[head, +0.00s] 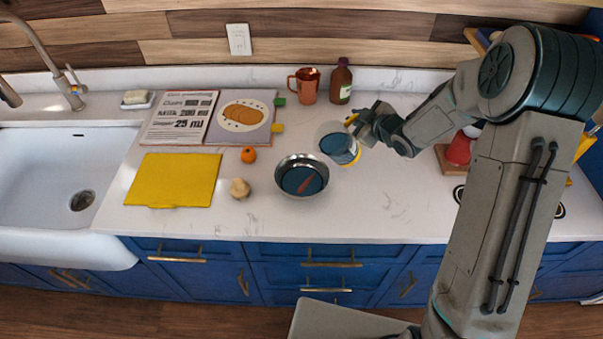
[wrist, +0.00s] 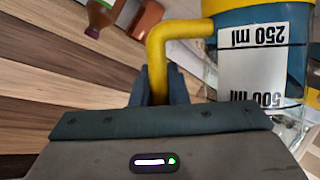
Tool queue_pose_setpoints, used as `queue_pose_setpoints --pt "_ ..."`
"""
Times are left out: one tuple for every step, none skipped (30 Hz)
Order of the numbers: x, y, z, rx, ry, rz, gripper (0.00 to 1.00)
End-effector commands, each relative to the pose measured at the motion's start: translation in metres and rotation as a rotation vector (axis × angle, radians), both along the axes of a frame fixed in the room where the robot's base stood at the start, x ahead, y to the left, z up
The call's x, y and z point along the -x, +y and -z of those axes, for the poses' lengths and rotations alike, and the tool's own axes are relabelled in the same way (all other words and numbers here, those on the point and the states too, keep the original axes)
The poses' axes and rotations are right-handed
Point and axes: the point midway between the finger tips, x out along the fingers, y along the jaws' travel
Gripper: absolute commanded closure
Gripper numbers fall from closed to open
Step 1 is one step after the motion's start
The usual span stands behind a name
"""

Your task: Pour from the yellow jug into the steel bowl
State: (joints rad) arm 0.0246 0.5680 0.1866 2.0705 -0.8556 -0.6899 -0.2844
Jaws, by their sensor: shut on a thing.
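The yellow jug (head: 338,148) is clear-walled with yellow parts and holds blue liquid. In the wrist view its yellow handle (wrist: 177,35) and its white label marked 250 ml and 500 ml (wrist: 252,62) show upside down. My gripper (head: 361,126) is shut on the handle. The jug is just behind and to the right of the steel bowl (head: 300,162); how far it tilts I cannot tell for sure. The bowl stands upright on the counter, and its inside looks blue with a reddish streak. The bowl is out of the wrist view.
A copper mug (head: 305,85) and a brown bottle (head: 341,82) stand behind the jug. A garlic bulb (head: 240,188), an orange fruit (head: 248,155), a yellow mat (head: 172,180) and an open cookbook (head: 240,117) lie left of the bowl. The counter (head: 385,205) is clear at front right.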

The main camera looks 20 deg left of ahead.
Motion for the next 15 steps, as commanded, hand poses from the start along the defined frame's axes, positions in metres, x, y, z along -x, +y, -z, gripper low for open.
queue_pose_setpoints --pt "0.0000 0.0004 -0.0011 0.002 -0.004 0.001 1.00" --pt "0.0003 0.0004 -0.0016 0.004 -0.007 0.000 1.00" --pt "0.0006 0.0004 -0.0025 0.006 -0.010 0.001 1.00" --pt "0.0008 0.0005 -0.0032 0.009 -0.012 0.002 1.00" --pt "0.0010 0.0006 -0.0039 0.010 -0.014 0.001 1.00" --pt "0.0013 0.0007 -0.0047 0.014 -0.018 0.001 1.00" --pt "0.0016 0.0010 -0.0053 0.016 -0.021 0.002 1.00" --pt "0.0020 0.0013 -0.0059 0.019 -0.024 0.001 1.00" --pt "0.0024 0.0019 -0.0066 0.022 -0.028 0.000 1.00" --pt "0.0030 0.0026 -0.0071 0.025 -0.029 -0.001 1.00" --pt "0.0033 0.0032 -0.0076 0.026 -0.031 -0.001 1.00" --pt "0.0038 0.0040 -0.0080 0.029 -0.034 -0.001 1.00" --pt "0.0042 0.0044 -0.0084 0.032 -0.037 -0.001 1.00" --pt "0.0045 0.0048 -0.0088 0.034 -0.039 -0.001 1.00" --pt "0.0050 0.0052 -0.0094 0.037 -0.042 0.000 1.00"
